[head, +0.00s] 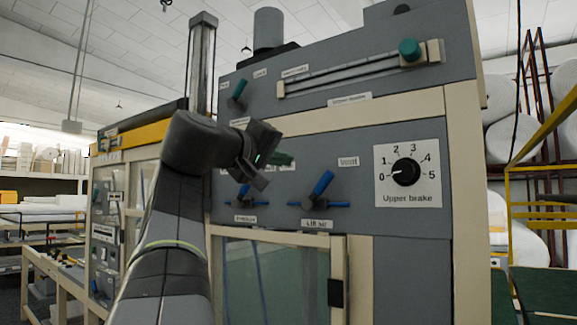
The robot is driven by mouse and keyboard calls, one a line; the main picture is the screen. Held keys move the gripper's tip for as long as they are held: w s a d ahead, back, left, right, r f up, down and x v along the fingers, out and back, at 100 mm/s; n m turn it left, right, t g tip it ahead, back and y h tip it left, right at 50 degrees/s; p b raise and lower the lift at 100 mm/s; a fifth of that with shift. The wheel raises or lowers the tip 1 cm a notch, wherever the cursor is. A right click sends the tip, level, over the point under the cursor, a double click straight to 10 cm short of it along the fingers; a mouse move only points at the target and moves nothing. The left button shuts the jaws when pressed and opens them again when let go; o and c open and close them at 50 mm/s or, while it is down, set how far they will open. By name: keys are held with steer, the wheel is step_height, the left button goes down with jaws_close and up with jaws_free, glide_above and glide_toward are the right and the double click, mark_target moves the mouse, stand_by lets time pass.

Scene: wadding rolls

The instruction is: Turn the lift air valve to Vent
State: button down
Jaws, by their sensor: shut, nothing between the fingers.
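The lift air valve (322,187) has a blue lever on a dark hub, with blue stubs on both sides. Its lever tilts up and to the right, its tip below and left of a small label (348,161) that seems to read Vent. A label (316,223) below seems to read Lift air. My gripper (275,158) is shut and empty, up and left of the lever and apart from it in the picture. A dark green piece shows at its end; I cannot tell whether it is fingers or a panel part. My gripper hides some of the panel there.
A second blue valve (244,192) sits left of the lift air valve, just below my gripper. The Upper brake dial (406,171) is to the right, its pointer near 0. Above are a green lever (237,90) and a slider knob (409,50). A framed glass door (280,275) is below.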

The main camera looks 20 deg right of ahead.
steer(key=v, duration=0.4)
steer(key=shift+w+a, duration=0.15)
steer(key=shift+a, duration=0.05)
stand_by(0.4)
